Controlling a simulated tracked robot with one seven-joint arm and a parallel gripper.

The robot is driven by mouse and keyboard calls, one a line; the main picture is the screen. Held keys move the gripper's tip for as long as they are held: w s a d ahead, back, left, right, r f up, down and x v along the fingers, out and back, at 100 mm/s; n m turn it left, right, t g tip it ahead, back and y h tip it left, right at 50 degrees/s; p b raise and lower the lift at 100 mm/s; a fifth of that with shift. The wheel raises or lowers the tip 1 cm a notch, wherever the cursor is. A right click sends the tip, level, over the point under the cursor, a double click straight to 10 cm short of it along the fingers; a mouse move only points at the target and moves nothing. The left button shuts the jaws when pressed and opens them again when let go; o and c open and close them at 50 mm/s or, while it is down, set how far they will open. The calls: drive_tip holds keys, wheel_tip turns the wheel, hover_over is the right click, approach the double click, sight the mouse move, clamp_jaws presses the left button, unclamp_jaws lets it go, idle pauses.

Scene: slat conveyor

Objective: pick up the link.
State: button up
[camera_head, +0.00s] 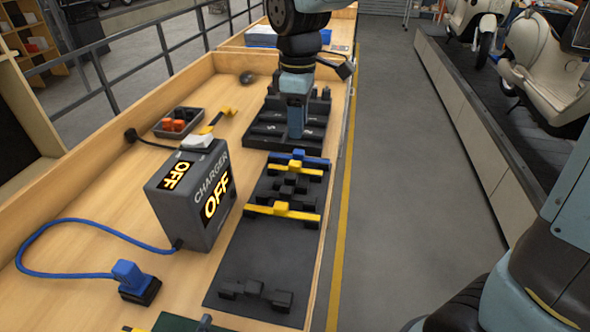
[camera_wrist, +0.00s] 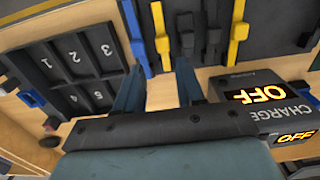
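Which piece is the link I cannot tell for certain. Crossbar-like pieces lie on the dark mat (camera_head: 248,262): a blue bar (camera_head: 315,163), a black piece (camera_head: 289,186) and a yellow bar (camera_head: 305,215). Another black piece (camera_head: 255,294) lies nearer on the mat. In the wrist view a yellow bar (camera_wrist: 160,32) lies ahead of my fingers, with another yellow bar (camera_wrist: 239,28) and a black piece (camera_wrist: 213,42) to the right. My gripper (camera_wrist: 158,75) has its fingers apart with nothing between them. In the head view my gripper (camera_head: 297,133) is over the numbered tray's near edge.
The numbered black tray (camera_wrist: 70,62) is left in the wrist view. The charger box (camera_head: 190,190), reading OFF, stands left of the mat, with a blue cable (camera_head: 75,222) and plug (camera_head: 130,275). A small bin (camera_head: 178,122) holds orange pieces. The bench has raised wooden edges.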

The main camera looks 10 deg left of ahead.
hover_over(295, 162)
drive_tip(key=f, duration=0.5)
drive_tip(key=shift+d, duration=0.3)
drive_tip(key=f, duration=0.3)
drive_tip(key=shift+s+a+f, duration=0.15)
drive_tip(key=shift+a+f, duration=0.15)
drive_tip(key=shift+f, duration=0.8)
clamp_jaws()
